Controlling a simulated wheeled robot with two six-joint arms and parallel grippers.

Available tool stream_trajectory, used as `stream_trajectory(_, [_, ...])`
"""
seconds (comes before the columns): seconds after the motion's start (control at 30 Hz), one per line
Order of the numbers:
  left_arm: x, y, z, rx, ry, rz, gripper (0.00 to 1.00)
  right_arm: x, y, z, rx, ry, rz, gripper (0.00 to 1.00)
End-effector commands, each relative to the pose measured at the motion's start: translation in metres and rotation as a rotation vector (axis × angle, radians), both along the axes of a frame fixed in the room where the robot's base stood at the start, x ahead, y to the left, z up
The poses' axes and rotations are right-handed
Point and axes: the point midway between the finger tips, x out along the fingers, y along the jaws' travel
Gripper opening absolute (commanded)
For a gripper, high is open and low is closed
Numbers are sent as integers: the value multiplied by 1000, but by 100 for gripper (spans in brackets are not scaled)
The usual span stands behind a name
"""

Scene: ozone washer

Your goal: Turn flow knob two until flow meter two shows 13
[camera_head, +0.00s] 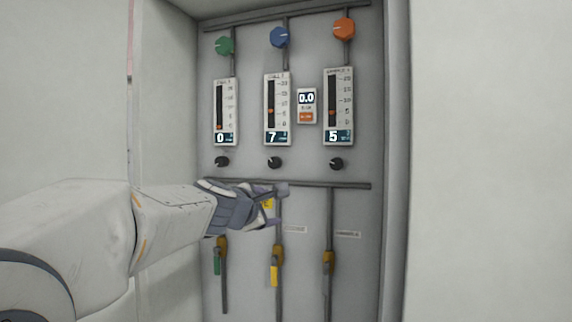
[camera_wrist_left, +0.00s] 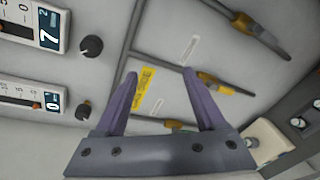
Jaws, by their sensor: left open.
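Flow meter two (camera_head: 277,108) is the middle of three meters on the grey panel and reads 7. Its display also shows in the left wrist view (camera_wrist_left: 49,35). Flow knob two (camera_head: 274,162) is a small black knob just under that meter; a black knob (camera_wrist_left: 91,47) beside the 7 display is the same one in the left wrist view. My left gripper (camera_head: 284,206) is open and empty, below the knob and apart from it, in front of the panel. It also shows in the left wrist view (camera_wrist_left: 160,78). My right gripper is not in view.
Black knobs (camera_head: 222,161) and (camera_head: 336,164) sit under the left meter, reading 0, and the right meter, reading 5. A horizontal pipe (camera_head: 340,185) runs below the knobs. Valves with a green handle (camera_head: 217,262) and a yellow handle (camera_head: 274,275) are lower down.

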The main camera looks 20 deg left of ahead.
Motion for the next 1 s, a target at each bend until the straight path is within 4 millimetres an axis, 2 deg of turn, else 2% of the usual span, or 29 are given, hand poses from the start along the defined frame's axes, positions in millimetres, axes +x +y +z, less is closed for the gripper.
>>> stream_trajectory(0.03, [-1, 6, 33, -106, -71, 35, 72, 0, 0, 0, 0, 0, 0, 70])
stream_trajectory(0.1, [-4, 13, 62, -225, -138, 65, 72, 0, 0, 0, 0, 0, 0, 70])
stream_trajectory(0.23, [-5, 17, 90, -341, -199, 83, 72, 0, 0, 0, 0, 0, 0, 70])
stream_trajectory(0.37, [7, 18, 93, -361, -206, 85, 72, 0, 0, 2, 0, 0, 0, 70])
stream_trajectory(0.6, [52, 19, 93, -357, -203, 84, 72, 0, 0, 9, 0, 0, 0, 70])
stream_trajectory(0.8, [83, 20, 93, -355, -204, 84, 72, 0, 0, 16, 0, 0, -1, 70])
stream_trajectory(1.0, [96, 20, 92, -354, -204, 84, 72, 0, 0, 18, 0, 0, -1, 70])
